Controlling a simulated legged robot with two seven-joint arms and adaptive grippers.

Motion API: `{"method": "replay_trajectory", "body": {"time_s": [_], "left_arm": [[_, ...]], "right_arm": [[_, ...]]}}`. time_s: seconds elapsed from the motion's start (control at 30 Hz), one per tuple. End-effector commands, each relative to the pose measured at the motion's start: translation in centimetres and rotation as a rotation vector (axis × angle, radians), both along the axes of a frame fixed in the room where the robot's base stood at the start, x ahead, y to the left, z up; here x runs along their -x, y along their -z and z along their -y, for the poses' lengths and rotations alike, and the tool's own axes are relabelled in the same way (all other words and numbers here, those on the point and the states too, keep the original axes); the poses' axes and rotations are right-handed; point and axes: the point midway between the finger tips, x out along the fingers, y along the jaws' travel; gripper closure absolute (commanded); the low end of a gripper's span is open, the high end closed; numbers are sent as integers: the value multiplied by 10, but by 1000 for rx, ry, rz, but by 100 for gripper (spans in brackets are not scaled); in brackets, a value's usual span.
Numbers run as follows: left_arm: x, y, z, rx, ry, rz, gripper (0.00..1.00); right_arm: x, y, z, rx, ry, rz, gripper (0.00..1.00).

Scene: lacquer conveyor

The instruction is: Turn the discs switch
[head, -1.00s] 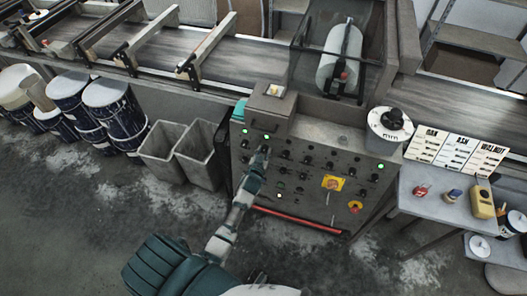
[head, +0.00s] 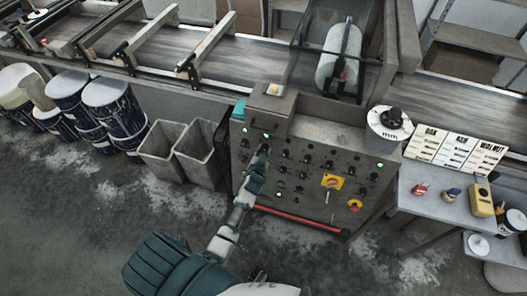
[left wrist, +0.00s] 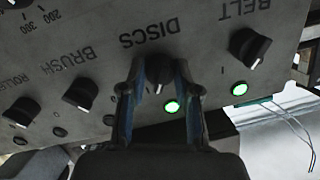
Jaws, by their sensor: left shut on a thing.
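The discs switch (left wrist: 158,72) is a black rotary knob under the label DISCS on the grey control panel (head: 318,143). In the left wrist view the panel appears upside down. My left gripper (left wrist: 160,85) is shut on the discs switch, with one finger on each side of the knob. In the head view my left gripper (head: 263,152) is against the upper left part of the panel and hides the knob. A green lamp (left wrist: 171,106) beside the discs switch is lit. My right gripper is not in view.
The belt knob (left wrist: 250,46) and brush knob (left wrist: 81,92) flank the discs switch. A red bar (head: 300,219) runs along the panel's foot. Grey bins (head: 160,140) stand left of the panel. A small table (head: 430,187) stands at right.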

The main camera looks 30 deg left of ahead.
Motion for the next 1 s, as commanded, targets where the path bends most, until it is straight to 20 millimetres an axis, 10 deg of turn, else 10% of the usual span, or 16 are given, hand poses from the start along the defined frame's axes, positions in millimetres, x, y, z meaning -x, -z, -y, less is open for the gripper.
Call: {"method": "replay_trajectory", "body": {"time_s": [0.13,0.47,1.0], "left_arm": [[-1,-2,1,-1,2,5,43],[2,-1,1,1,1,1,43],[94,-25,33,1,2,1,43]], "right_arm": [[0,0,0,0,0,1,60],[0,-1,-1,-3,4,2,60],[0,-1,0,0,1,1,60]]}}
